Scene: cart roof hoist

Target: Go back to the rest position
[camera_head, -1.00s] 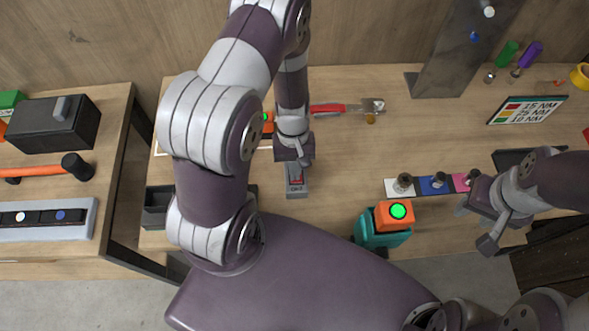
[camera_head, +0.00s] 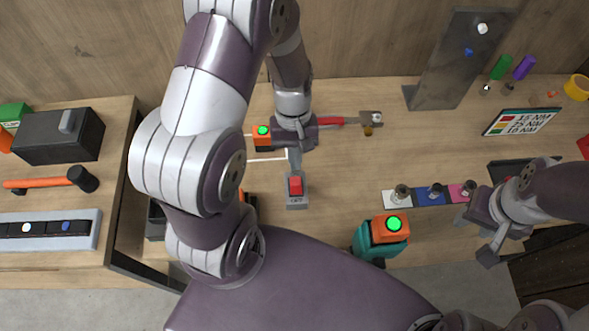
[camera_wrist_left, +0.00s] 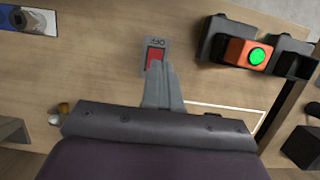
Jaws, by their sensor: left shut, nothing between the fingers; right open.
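My left gripper (camera_head: 294,158) is shut and empty above the table, just behind a grey switch box (camera_head: 297,201) with a red rocker (camera_head: 295,185). In the left wrist view the shut fingers (camera_wrist_left: 163,75) reach to the edge of the red rocker (camera_wrist_left: 156,55); I cannot tell whether they touch it. My right gripper (camera_head: 476,239) is open and empty at the right, near the table's front edge.
An orange block with a green light on a teal tool (camera_head: 368,242) stands at the front edge. A white, blue and pink strip (camera_head: 417,198) carries sockets. A red-handled hammer (camera_head: 345,120), grey post (camera_head: 440,80) and torque sign (camera_head: 520,122) are further back. A side table (camera_head: 70,262) stands left.

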